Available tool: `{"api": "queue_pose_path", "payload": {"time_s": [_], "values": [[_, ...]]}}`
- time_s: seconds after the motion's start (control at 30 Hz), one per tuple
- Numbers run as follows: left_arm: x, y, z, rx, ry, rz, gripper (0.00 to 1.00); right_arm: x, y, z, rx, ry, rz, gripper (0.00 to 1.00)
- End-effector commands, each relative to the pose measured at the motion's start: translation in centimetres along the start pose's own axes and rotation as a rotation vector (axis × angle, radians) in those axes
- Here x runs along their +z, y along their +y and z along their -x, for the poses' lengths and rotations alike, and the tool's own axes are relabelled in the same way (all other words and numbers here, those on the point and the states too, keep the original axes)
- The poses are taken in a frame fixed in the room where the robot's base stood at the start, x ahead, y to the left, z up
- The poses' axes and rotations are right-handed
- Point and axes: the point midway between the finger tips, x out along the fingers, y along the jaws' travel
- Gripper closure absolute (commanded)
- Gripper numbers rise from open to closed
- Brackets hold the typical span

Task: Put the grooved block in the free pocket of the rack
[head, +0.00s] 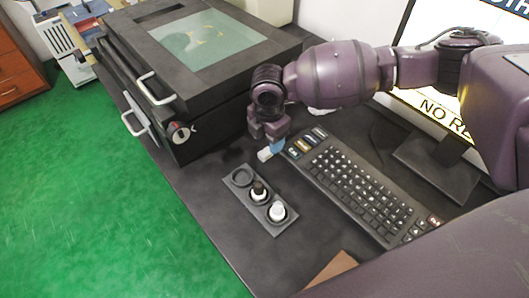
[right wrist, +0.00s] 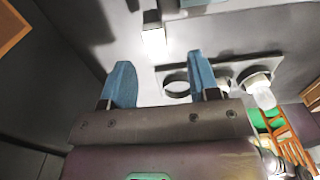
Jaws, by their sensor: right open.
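A small white block (head: 265,154), which I take for the grooved block, is on the dark desk just beyond the rack. Its groove cannot be made out. It also shows in the right wrist view (right wrist: 153,41), ahead of the fingertips and between their lines. The grey rack (head: 241,198) has three round pockets in a row. The far-left pocket (head: 241,177) is empty; the other two hold white pieces, the middle one with a dark top. My right gripper (right wrist: 160,80) is open and empty, with blue fingers; in the head view it is close beside the block. My left gripper is out of view.
A black keyboard (head: 365,188) lies right of the rack, close to my right gripper. A black machine (head: 190,75) with handles stands at the far left. A monitor (head: 436,105) stands behind the keyboard. Bare desk lies in front of the rack; the desk's left edge drops to green floor.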

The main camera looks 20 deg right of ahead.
Motion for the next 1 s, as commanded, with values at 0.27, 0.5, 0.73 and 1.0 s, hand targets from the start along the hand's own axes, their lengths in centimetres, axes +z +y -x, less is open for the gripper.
{"api": "queue_pose_path", "payload": {"time_s": [0.27, 0.5, 0.73, 1.0], "values": [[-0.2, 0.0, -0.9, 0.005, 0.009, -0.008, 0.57, -0.5, 0.3, -2.1, -0.001, 0.0, 0.001, 0.45], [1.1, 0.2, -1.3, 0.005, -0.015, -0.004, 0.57, -0.9, 0.5, -5.2, -0.002, 0.0, 0.0, 0.45], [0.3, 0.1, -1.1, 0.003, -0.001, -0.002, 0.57, -0.8, 0.6, -5.2, 0.005, -0.001, 0.0, 0.45], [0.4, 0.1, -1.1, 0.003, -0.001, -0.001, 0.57, -0.8, 0.6, -5.2, 0.004, -0.001, 0.0, 0.8]]}}
